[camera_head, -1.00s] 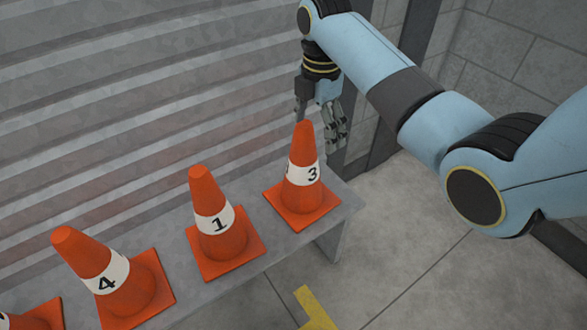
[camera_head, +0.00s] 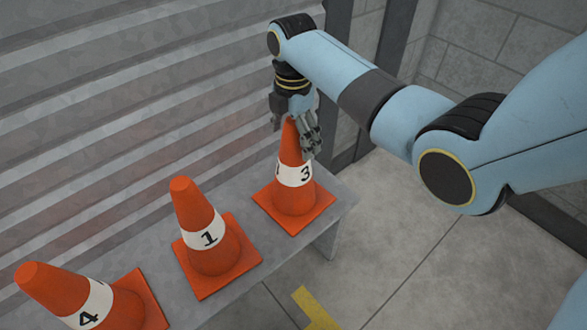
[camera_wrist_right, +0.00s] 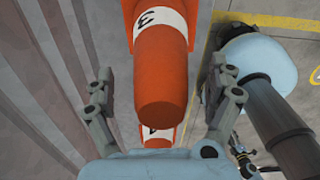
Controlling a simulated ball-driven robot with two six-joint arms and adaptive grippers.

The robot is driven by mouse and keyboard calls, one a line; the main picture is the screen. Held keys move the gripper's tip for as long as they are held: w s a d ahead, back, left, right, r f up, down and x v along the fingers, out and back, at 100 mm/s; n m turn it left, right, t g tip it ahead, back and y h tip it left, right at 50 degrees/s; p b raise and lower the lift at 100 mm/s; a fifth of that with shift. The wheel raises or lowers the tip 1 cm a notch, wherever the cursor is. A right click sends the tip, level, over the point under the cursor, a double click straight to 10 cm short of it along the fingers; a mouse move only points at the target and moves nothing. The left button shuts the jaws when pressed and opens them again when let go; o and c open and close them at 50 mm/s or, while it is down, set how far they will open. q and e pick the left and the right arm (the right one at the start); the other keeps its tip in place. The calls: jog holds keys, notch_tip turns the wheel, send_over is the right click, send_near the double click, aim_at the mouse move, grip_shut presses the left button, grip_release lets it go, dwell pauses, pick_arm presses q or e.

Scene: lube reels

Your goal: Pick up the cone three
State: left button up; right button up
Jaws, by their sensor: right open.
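Cone three (camera_head: 293,190) is orange with a white band marked 3 and stands upright at the right end of a grey bench. My right gripper (camera_head: 297,140) is at its top, with the fingers pointing down. In the right wrist view, cone three (camera_wrist_right: 163,85) lies between the two open fingers of the right gripper (camera_wrist_right: 160,95), with gaps on both sides. The fingers do not close on it. My left gripper is not in view.
Cone one (camera_head: 210,237) and cone four (camera_head: 90,300) stand to the left on the same bench (camera_head: 338,198). A ribbed metal wall (camera_head: 110,110) rises behind them. Open floor (camera_head: 410,230) with a yellow mark (camera_head: 316,308) lies to the right.

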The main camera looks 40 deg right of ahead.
aim_at(294, 166)
notch_tip(294, 166, down, 3)
jog(key=shift+d+f+b, duration=0.1)
jog(key=shift+f+b, duration=0.05)
jog(key=shift+b, duration=0.25)
jog(key=c, duration=1.8)
